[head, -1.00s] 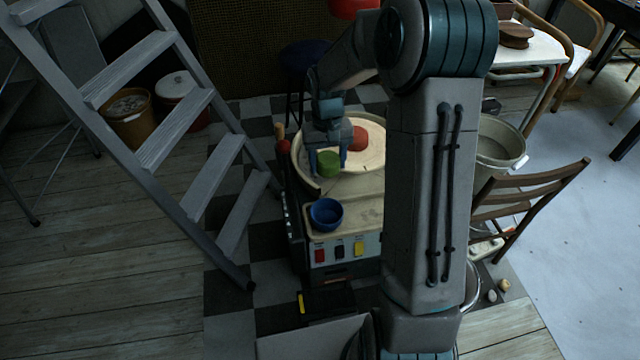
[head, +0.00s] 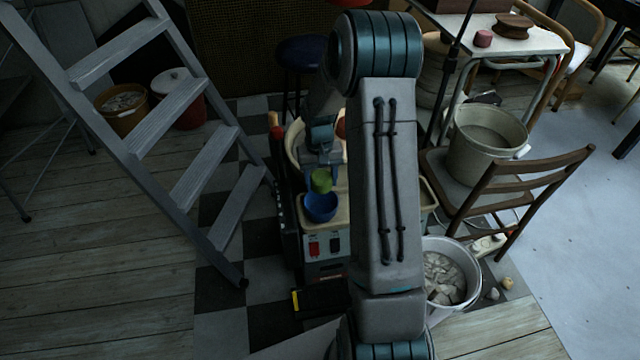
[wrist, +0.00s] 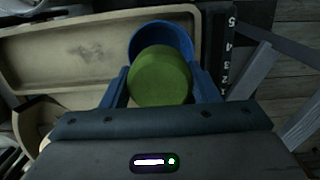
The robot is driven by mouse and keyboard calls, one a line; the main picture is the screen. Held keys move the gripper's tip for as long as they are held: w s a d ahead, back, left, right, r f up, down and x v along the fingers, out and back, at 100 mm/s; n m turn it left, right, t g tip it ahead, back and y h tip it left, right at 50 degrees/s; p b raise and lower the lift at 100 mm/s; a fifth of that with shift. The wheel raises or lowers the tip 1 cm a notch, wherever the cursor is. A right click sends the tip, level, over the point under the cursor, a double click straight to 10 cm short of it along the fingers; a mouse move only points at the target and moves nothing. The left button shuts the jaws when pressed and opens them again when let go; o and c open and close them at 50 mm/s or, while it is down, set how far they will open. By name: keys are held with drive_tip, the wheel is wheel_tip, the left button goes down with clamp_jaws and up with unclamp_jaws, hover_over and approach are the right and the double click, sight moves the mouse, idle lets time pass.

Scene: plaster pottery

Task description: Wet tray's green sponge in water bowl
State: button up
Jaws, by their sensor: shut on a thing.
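The green sponge (head: 321,181) is a round block. My gripper (wrist: 161,85) is shut on it, with one blue finger on each side in the wrist view, where the sponge (wrist: 160,76) also shows. The blue water bowl (head: 320,208) stands on the front left of the pottery wheel's tray (head: 340,214). The sponge is over the bowl in the head view and covers part of the bowl (wrist: 160,33) in the wrist view. I cannot tell whether it touches the bowl or the water. The water itself is hidden. My arm covers much of the wheel.
A grey stepladder (head: 190,130) stands close on the left. A wooden chair (head: 520,190) and a large bucket (head: 487,135) are on the right. A white bucket of scraps (head: 452,280) stands at the front right.

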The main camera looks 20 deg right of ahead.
drive_tip(key=shift+f+b, duration=2.8)
drive_tip(key=shift+f, duration=1.5)
drive_tip(key=shift+r, duration=0.15)
drive_tip(key=shift+r+p, duration=2.65)
drive_tip(key=shift+r, duration=0.6)
drive_tip(key=shift+r, duration=0.1)
wheel_tip(320, 180, up, 4)
drive_tip(key=p, duration=0.3)
